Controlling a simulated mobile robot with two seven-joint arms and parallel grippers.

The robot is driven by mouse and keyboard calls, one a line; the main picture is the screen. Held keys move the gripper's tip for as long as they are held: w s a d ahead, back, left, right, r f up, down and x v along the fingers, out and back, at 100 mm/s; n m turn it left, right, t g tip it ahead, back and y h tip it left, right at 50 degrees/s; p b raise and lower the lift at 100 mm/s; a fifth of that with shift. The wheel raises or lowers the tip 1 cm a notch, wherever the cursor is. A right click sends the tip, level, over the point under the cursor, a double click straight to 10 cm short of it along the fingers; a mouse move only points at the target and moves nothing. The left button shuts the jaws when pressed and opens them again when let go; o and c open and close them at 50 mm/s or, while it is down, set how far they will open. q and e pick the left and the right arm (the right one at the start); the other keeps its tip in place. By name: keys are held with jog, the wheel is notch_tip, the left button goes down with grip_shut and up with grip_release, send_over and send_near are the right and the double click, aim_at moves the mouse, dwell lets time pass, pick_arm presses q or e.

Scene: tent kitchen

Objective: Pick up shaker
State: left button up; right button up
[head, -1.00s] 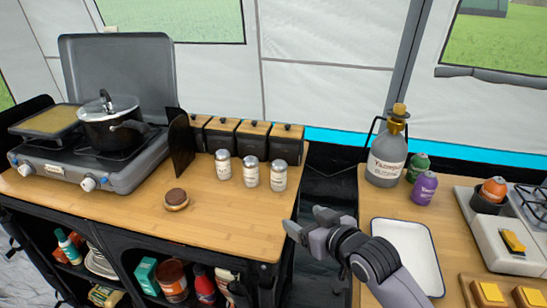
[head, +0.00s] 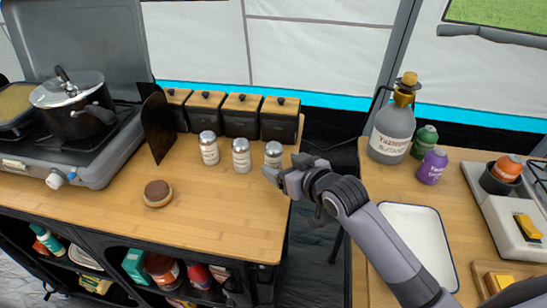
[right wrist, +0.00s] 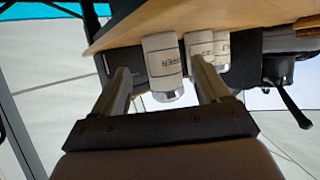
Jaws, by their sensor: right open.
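Three white shakers with metal caps and labels stand upright in a row on the wooden counter: a left one (head: 209,148), a middle one (head: 241,155) and a right one (head: 273,153). My right gripper (head: 284,174) is open beside the right shaker, and its jaws partly cover that shaker's lower part in the head view. In the right wrist view, which looks upside down, the nearest shaker (right wrist: 163,62) shows between the two open fingers. The other shakers (right wrist: 204,44) show behind the right finger. I cannot tell whether a finger touches the shaker. My left gripper is not in view.
Dark canisters with wooden lids (head: 241,116) stand behind the shakers. A round brown-topped item (head: 158,193) lies at the counter's front. A pot (head: 74,105) sits on the stove at left. A white tray (head: 420,240) and a large bottle (head: 392,130) are on the right table.

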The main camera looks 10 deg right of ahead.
aim_at(278, 162)
jog(key=shift+a+r+x, duration=0.1)
jog(key=shift+x, duration=1)
jog(key=shift+a+r+x, duration=0.1)
jog(key=shift+x, duration=0.95)
jog(key=c, duration=1.1)
